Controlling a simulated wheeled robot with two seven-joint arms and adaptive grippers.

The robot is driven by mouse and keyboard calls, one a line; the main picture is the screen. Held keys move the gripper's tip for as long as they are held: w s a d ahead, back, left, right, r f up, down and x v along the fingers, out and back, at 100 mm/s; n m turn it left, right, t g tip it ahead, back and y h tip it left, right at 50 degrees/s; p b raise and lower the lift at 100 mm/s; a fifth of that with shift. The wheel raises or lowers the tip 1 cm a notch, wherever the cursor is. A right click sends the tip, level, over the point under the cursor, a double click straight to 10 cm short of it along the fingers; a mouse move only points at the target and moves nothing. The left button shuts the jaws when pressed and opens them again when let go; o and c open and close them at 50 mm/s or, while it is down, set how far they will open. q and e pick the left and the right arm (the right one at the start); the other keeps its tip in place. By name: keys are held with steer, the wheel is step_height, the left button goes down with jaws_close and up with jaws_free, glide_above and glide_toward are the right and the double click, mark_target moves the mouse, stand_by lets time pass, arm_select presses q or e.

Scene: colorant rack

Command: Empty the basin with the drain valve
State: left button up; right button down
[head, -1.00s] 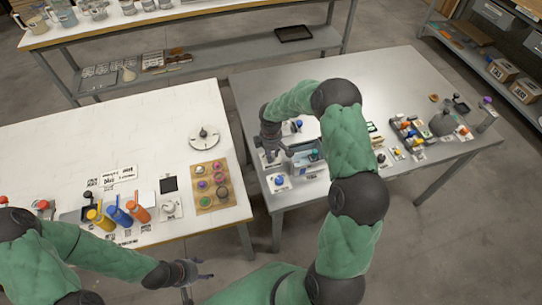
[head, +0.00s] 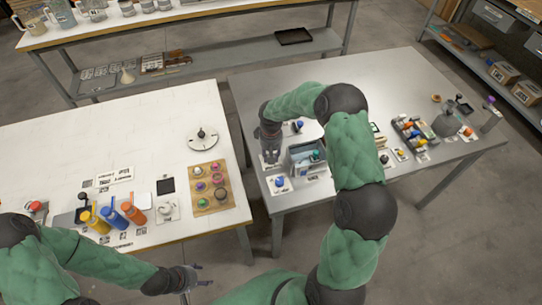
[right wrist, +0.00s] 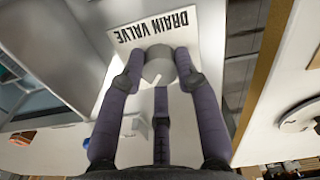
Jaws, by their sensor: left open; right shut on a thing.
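The basin (head: 303,153) is a pale box with a blue-grey interior near the left edge of the grey table. The drain valve (right wrist: 157,66) shows in the right wrist view as a grey round knob on a white plate lettered DRAIN VALVE (right wrist: 155,30). My right gripper (right wrist: 160,75) is shut on this knob, with fingers on both sides of it. In the head view my right gripper (head: 270,152) is just left of the basin. My left gripper (head: 198,278) is open and empty, in front of the white table. The water level is not clear.
A blue-topped knob (head: 279,181) stands in front of the basin. The white table (head: 110,125) holds colored bottles (head: 115,216) and a wooden rack (head: 212,187). A grey tray of small items (head: 415,132) is at the right.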

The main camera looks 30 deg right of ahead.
steer(key=shift+w+m, duration=0.1)
steer(key=shift+m, duration=0.2)
stand_by(0.4)
steer(key=c, duration=0.9)
jaws_free()
step_height(320, 180, up, 12)
steer(key=shift+r, duration=0.15)
